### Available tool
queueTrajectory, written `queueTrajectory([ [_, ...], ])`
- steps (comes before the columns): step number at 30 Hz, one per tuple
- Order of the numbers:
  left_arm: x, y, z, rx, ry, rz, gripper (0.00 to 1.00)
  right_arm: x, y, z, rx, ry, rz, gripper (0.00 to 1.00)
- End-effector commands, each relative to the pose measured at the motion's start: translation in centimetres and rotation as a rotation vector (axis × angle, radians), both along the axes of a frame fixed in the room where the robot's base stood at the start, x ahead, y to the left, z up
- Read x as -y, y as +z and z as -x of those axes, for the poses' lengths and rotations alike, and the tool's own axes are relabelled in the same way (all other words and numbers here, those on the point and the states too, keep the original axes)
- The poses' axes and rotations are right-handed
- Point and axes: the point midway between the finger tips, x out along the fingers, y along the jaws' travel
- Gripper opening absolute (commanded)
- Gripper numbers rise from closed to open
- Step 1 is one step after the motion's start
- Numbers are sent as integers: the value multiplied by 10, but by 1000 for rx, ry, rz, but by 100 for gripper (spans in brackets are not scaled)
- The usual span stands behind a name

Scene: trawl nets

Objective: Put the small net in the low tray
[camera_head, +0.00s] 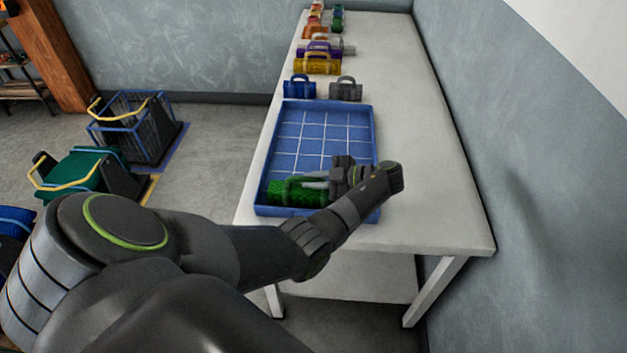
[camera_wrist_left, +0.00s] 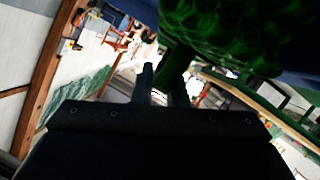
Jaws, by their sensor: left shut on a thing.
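The blue low tray (camera_head: 374,133) lies on the white table, with a white grid on its floor. A green rolled net (camera_head: 292,192) is at the tray's near left corner, inside the rim as seen from the head. My left gripper (camera_head: 318,181) comes in from the right of the net and is shut on it. In the left wrist view the green net (camera_wrist_left: 225,35) fills the top, and a green bar of it passes between the fingertips (camera_wrist_left: 163,88). I cannot tell whether the net touches the tray floor. My right gripper is not in view.
A blue roll (camera_head: 300,90) and a grey roll (camera_head: 346,91) with handles stand behind the tray. More coloured rolls, including a yellow one (camera_head: 318,66), line the table's far part. The table (camera_head: 430,150) is bare right of the tray. Wire bins (camera_head: 130,125) stand on the floor at left.

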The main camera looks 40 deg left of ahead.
Motion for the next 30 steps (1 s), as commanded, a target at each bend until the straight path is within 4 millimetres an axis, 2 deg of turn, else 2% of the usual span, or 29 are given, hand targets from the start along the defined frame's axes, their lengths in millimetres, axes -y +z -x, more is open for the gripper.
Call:
queueTrajectory([
  [3, 0, -4, 0, 1, 0, 0, 0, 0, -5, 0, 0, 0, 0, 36],
  [4, 0, -3, 0, 0, 0, 0, 15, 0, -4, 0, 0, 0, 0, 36],
  [9, 0, -3, 0, -1, 0, 0, 35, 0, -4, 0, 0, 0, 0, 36],
  [17, 0, -2, 0, -1, 0, 0, 35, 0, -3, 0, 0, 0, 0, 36],
  [21, 1, 3, 0, -1, 0, 0, 35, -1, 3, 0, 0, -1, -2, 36],
  [26, 30, 13, -12, -2, -3, 2, 35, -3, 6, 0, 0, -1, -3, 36],
  [30, 46, 21, -18, -3, -2, 1, 35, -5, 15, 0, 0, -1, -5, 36],
])
